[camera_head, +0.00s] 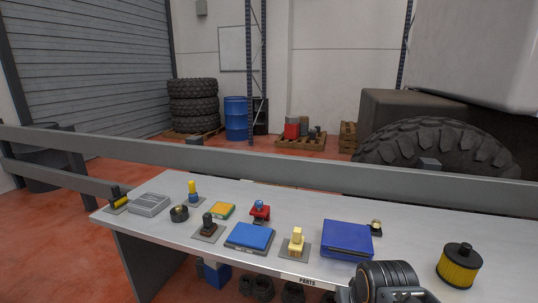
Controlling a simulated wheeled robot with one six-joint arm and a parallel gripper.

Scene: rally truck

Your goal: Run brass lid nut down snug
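I cannot pick out the brass lid nut for certain. A small dark piece with a yellowish, brass-like top (376,226) stands at the back right corner of the blue box (346,240) on the bench. A dark ridged part of my arm (388,275) rises at the bottom edge, right of the PARTS label. My gripper's fingers do not show, so its hold is hidden.
The grey bench (410,240) also bears a yellow filter with a black top (459,265), a flat blue block (250,237), a red piece (260,212) and several small parts at left. A grey rail (300,171) runs behind. Bare bench lies between blue box and filter.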

